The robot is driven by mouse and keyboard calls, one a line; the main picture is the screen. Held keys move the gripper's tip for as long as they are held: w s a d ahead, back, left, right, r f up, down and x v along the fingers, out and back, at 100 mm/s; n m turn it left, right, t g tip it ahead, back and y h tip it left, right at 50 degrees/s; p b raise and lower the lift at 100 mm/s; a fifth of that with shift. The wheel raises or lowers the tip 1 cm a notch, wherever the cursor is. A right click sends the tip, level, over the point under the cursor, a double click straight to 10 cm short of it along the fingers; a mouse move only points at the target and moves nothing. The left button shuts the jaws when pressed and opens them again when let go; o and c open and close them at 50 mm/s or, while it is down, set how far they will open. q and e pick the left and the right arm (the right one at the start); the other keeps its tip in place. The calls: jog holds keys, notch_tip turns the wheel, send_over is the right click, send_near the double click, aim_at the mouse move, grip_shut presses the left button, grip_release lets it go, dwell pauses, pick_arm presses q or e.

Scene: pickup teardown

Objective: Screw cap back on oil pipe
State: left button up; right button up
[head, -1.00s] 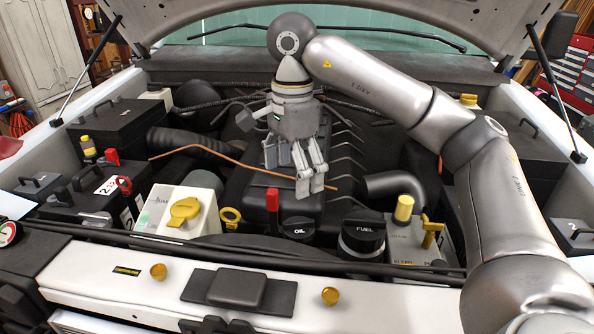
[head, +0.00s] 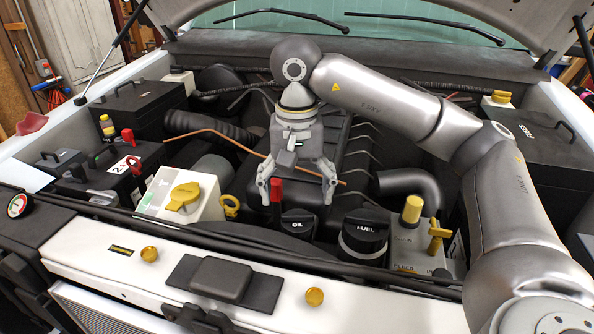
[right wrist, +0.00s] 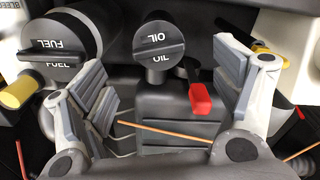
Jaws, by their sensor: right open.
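The black oil cap (head: 298,222), marked OIL and with a raised grip bar, sits on the dark oil pipe at the front of the engine. In the right wrist view the oil cap (right wrist: 158,42) is at the top middle, with its pipe (right wrist: 157,72) just below it. I cannot tell how tightly it is seated. My right gripper (head: 297,193) is open and empty, pointing down just behind and above the cap. In the right wrist view its two fingers (right wrist: 168,105) are spread wide, with the cap beyond them. My left gripper is out of view.
A red handle (head: 276,190) stands beside the oil cap, near a finger. The larger fuel cap (head: 365,228) is to the right. A thin orange rod (head: 215,135) runs behind the gripper. A white reservoir with a yellow cap (head: 183,195) is at the left.

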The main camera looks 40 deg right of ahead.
aim_at(298, 214)
notch_tip(298, 214, down, 5)
jog(key=shift+s+d+f+p, duration=0.1)
jog(key=shift+p, duration=0.6)
jog(key=shift+f, duration=0.55)
